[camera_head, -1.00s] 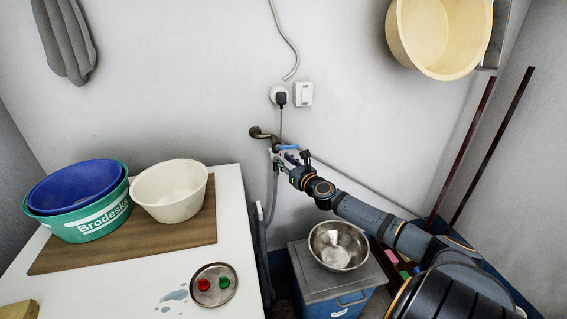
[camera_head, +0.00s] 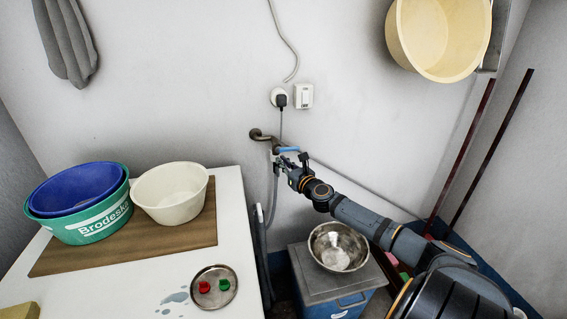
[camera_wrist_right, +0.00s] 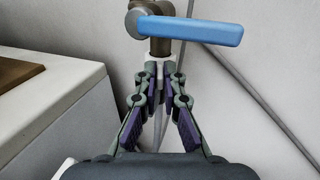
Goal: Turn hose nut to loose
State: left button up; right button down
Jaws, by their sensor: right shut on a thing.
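The tap (camera_head: 264,135) sticks out of the back wall, with a blue lever handle (camera_head: 288,149). In the right wrist view the blue handle (camera_wrist_right: 190,29) lies across the top of the brass tap body (camera_wrist_right: 160,47). A pale hose nut (camera_wrist_right: 160,58) sits just under the tap, partly hidden between my fingers. The grey hose (camera_head: 271,195) hangs below it. My right gripper (camera_wrist_right: 160,75) is shut around the nut from the front; it also shows in the head view (camera_head: 281,161). My left gripper is not in view.
A steel bowl (camera_head: 352,239) stands on a grey-lidded blue box (camera_head: 305,262) below my right arm. The white counter (camera_head: 232,190) is left of the tap, with a white basin (camera_head: 172,192) and a steel dish (camera_head: 232,272). A wall socket (camera_head: 303,95) is above.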

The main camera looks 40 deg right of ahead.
aim_at(274, 158)
jog(key=a+m+g+h+p, duration=0.1)
jog(key=m+h+p, duration=0.1)
jog(key=w+m+g+h+p, duration=0.1)
jog(key=m+h+p, duration=0.1)
jog(key=h, duration=0.1)
jog(key=a+m+g+h+p, duration=0.1)
jog(key=m+g+h+p, duration=0.1)
jog(key=h+p, duration=0.1)
jog(key=shift+w+a+f, duration=0.1)
jog(key=shift+w+a, duration=0.05)
jog(key=shift+a, duration=0.15)
jog(key=shift+w+a+m+g+h+b, duration=0.2)
jog(key=shift+m+g+h+b, duration=0.35)
jog(key=shift+g+h, duration=0.15)
jog(key=shift+w+a+m+g+h+b, duration=0.2)
jog(key=shift+m+g+h+b, duration=0.2)
jog(key=shift+m+g+h, duration=0.25)
jog(key=shift+w+a+m+g+h+b, duration=0.15)
jog(key=shift+m+g+h+b, duration=0.15)
jog(key=shift+g+h+b, duration=0.25)
jog(key=c, duration=1.5)
grip_release()
